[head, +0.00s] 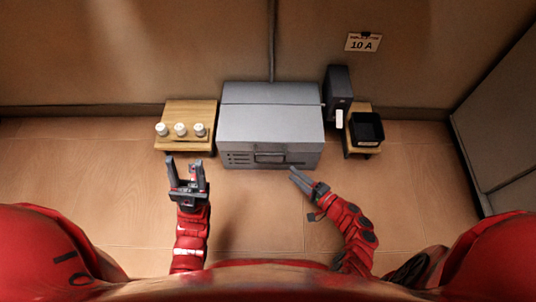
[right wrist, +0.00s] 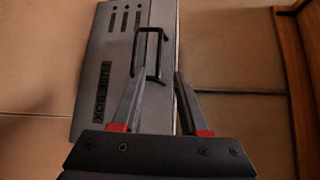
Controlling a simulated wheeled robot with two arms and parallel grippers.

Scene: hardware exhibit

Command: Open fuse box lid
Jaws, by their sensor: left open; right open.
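The grey fuse box (head: 270,122) stands against the back wall in the middle of the head view, its lid down. A dark bar handle (head: 270,158) is on its front. In the right wrist view the handle (right wrist: 151,32) stands out from the front panel, near the "FUSE BOX" lettering (right wrist: 105,90). My right gripper (head: 294,173) is open, just right of and in front of the handle. In the right wrist view its left finger overlaps the handle; I cannot tell whether they touch. My left gripper (head: 185,162) is open and empty, left of the box.
A small wooden stand (head: 190,110) with three white fuse-like pieces (head: 180,129) is left of the box. On the right are a dark upright box (head: 338,88) and a black tray (head: 367,128) on another wooden stand. A "10 A" sign (head: 363,43) hangs above.

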